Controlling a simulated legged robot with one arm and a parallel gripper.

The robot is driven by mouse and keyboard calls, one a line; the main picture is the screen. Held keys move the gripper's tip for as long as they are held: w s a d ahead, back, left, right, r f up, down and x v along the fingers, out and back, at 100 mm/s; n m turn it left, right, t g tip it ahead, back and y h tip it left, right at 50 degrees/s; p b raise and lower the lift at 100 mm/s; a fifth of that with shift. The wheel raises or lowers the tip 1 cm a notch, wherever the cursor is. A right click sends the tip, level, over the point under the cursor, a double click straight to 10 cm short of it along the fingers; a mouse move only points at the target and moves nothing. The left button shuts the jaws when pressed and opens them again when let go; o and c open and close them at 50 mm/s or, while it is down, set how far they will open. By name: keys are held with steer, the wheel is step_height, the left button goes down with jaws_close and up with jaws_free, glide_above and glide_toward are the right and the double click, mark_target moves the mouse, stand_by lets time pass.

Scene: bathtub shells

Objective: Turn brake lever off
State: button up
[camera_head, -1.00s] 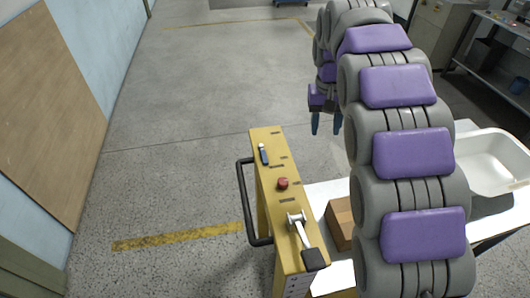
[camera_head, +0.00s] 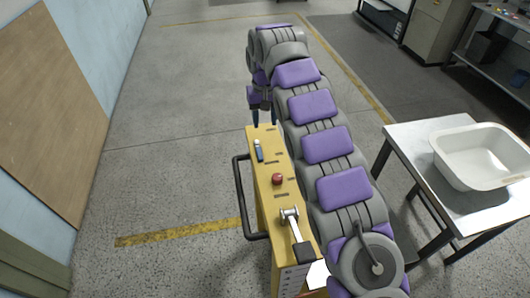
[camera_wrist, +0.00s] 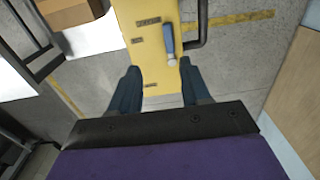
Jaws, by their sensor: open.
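A narrow yellow control stand (camera_head: 263,187) carries a lever with a metal shaft and black grip (camera_head: 297,235) at its near end, pointing toward the camera. A small blue-handled lever (camera_head: 259,151) sits near the far end. I cannot tell from labels which is the brake lever. My gripper (camera_head: 263,117) is at the stand's far end, partly hidden by my arm. In the wrist view my gripper (camera_wrist: 160,88) is open and empty, its fingers on either side of the yellow panel's end. The blue-handled lever (camera_wrist: 168,39) lies ahead of the fingers, apart from them.
A red button (camera_head: 277,179) sits between the two levers. A black side rail (camera_head: 241,200) runs along the stand's left. A white tub (camera_head: 480,157) stands on a table (camera_head: 407,135) at right. A cardboard box (camera_wrist: 72,10) shows in the wrist view. The floor at left is clear.

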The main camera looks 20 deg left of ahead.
steer(key=b, duration=0.1)
glide_toward(259, 155)
steer(key=f, duration=0.1)
steer(key=d+f+b, duration=0.1)
steer(key=f, duration=0.3)
steer(key=shift+w+d+b, duration=0.1)
steer(key=shift+d+b, duration=0.2)
steer(key=shift+b, duration=0.1)
steer(key=a+f, duration=0.2)
steer(key=f, duration=0.1)
steer(key=shift+a+f, duration=0.15)
steer(key=shift+f, duration=0.05)
steer(key=shift+a+f, duration=0.1)
steer(key=shift+a, duration=0.2)
steer(key=shift+d, duration=0.45)
steer(key=shift+d+r, duration=0.2)
steer(key=shift+d, duration=0.45)
steer(key=shift+c, duration=1)
steer(key=shift+r, duration=0.1)
steer(key=c, duration=0.3)
steer(key=shift+a, duration=0.6)
jaws_close()
steer(key=shift+d, duration=0.1)
